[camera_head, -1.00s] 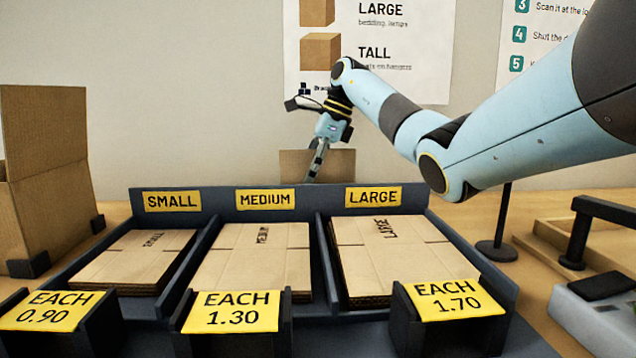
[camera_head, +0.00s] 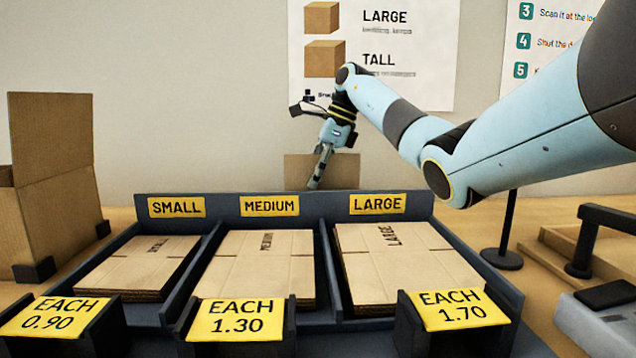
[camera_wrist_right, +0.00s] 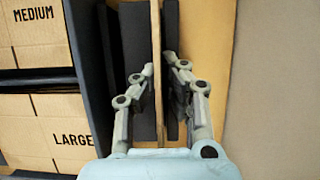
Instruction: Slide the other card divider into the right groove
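A tan card divider (camera_head: 345,171) stands upright behind the price rack in the head view, its lower part hidden by the rack. In the right wrist view it shows edge-on as a thin tan strip (camera_wrist_right: 156,40) between dark holder blocks. My right gripper (camera_head: 314,186) points down at it. In the wrist view its two fingertips (camera_wrist_right: 160,69) straddle the strip, the left one very close to it and a small gap at the right. Contact is unclear. My left gripper is out of view. No groove can be made out.
An open carton (camera_head: 55,225) with a raised flap stands at the left, its inside hidden. The dark rack (camera_head: 290,205) holds flat SMALL, MEDIUM and LARGE cartons in front of my right gripper. A thin black stand (camera_head: 505,235), a wooden tray (camera_head: 545,250) and a grey device (camera_head: 598,325) are at the right.

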